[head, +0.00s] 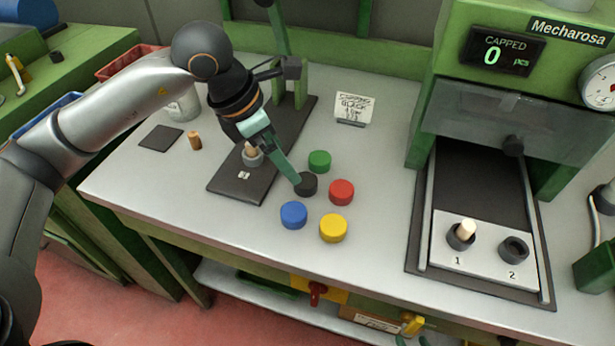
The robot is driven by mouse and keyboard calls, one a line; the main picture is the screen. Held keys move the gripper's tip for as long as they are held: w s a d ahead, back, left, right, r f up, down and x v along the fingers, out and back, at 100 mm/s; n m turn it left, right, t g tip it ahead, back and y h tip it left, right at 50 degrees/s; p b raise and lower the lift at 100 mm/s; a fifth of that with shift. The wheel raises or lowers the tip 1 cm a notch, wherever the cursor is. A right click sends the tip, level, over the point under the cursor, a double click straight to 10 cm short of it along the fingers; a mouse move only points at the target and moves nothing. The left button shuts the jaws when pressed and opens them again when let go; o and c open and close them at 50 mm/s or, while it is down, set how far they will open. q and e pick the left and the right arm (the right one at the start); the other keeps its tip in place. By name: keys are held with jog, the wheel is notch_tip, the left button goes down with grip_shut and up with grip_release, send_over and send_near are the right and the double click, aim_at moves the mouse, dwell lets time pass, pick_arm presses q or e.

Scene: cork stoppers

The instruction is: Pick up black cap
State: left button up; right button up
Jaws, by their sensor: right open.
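The black cap (306,185) lies on the grey bench top, in the group of coloured caps. My right gripper (296,180) reaches down to it from the upper left, with a teal finger at the cap's left edge. The jaws are open; the far finger is hard to make out from this angle. The cap's left side is partly hidden by the finger, and I cannot tell whether they touch. A small handwritten card (352,108) reading "BLACK" stands behind the caps.
Close around the black cap are a green cap (319,161), a red cap (341,192), a blue cap (293,215) and a yellow cap (332,228). A dark-based stand (232,187) is left of them. The green machine (440,75) stands right, with clear bench between.

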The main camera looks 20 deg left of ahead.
aim_at(305, 180)
pick_arm(q)
jog(key=x, duration=0.3)
jog(key=shift+w+d+f, duration=0.1)
jog(key=shift+f, duration=0.2)
jog(key=shift+w+x, duration=0.25)
jog(key=shift+x, duration=1.15)
jog(key=shift+w+x, duration=0.25)
jog(key=shift+x, duration=1.1)
jog(key=shift+r, duration=0.15)
jog(key=c, duration=1.4)
